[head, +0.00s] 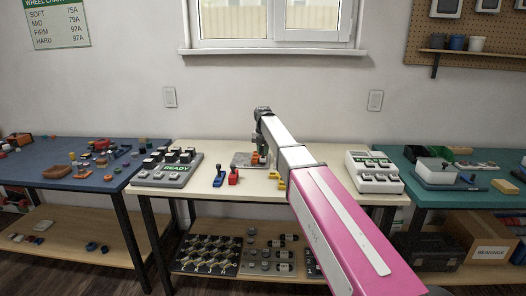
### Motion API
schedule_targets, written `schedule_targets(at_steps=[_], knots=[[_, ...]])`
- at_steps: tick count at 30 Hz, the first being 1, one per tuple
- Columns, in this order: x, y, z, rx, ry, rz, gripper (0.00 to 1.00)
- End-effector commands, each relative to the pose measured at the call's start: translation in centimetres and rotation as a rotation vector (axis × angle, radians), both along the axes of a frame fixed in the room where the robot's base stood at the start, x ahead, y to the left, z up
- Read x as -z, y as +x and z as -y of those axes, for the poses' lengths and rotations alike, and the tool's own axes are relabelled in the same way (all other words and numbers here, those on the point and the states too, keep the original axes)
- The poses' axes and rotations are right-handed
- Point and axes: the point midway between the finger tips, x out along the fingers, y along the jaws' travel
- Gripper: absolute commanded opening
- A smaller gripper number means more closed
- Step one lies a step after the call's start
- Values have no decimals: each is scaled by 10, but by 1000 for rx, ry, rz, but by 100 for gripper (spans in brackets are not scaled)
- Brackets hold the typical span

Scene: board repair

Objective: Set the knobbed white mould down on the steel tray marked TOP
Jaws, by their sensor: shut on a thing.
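My gripper (262,150) points down over the middle of the cream table, at the end of my white and pink arm. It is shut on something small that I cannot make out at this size. A grey metal plate (241,160) lies below and beside it. Small orange parts (256,158) show right at the fingertips; I cannot tell whether they are held or stand on the plate. No TOP marking is readable on the plate. I cannot pick out a knobbed white mould with certainty. A white block (435,170) sits on the teal table at right.
The cream table (315,188) also bears a grey READY console (170,172), blue (219,178) and red (234,176) clamp-like things, yellow pieces (277,182) and a white button device (374,174). The blue table (40,172) at left is cluttered. My arm hides part of the cream table.

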Motion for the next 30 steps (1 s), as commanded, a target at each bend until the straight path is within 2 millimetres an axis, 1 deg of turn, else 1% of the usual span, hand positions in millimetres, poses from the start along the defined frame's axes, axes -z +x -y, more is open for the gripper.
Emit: schedule_targets(at_steps=[23, 24, 26, 27, 30], knots=[[10, 0, 0, 0, 0, 0, 0], [9, 0, 0, 0, 0, 0, 29], [9, 0, 0, 0, 0, 0, 49], [9, 0, 0, 0, 0, 0, 52], [9, 0, 0, 0, 0, 0, 52]])
